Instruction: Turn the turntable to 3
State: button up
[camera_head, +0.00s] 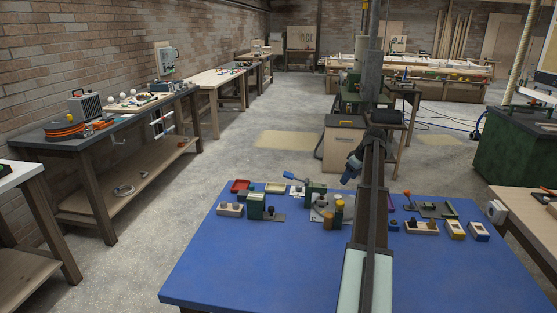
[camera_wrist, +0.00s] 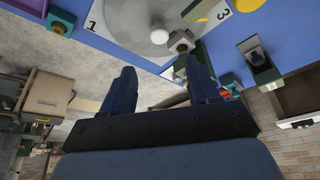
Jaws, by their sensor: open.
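The turntable (camera_wrist: 130,18) is a grey round disc on a white plate, at the top of the wrist view and cut off by the frame edge. The plate carries a "1" at its left corner and a "3" at its right corner. A pale round knob (camera_wrist: 159,36) and a dark knob (camera_wrist: 181,43) show near its edge. In the head view the turntable's grey plate (camera_head: 317,215) is on the blue table, left of my arm, with a yellow piece on it. My gripper (camera_wrist: 164,84) is open and empty, apart from the disc; it also shows in the head view (camera_head: 350,171).
The blue table (camera_head: 250,270) has clear room in front. Green blocks (camera_head: 256,205), a blue-handled lever (camera_head: 293,176) and small trays stand left of the turntable. A red-topped lever (camera_head: 407,195) and several small boxes stand right of my arm, which hides part of the table.

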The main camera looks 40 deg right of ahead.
jog(key=s+d+r+m+g+h, duration=0.1)
jog(key=s+d+r+m+h, duration=0.25)
jog(key=d+m+h, duration=0.2)
jog(key=w+a+r+n, duration=0.1)
jog(key=w+a+n, duration=0.1)
jog(key=w+a, duration=0.9)
jog(key=w+a+r+n+t, duration=0.1)
jog(key=w+a, duration=1)
jog(key=a, duration=0.5)
jog(key=shift+r+n+h, duration=0.35)
jog(key=shift+r, duration=0.05)
jog(key=shift+w, duration=0.1)
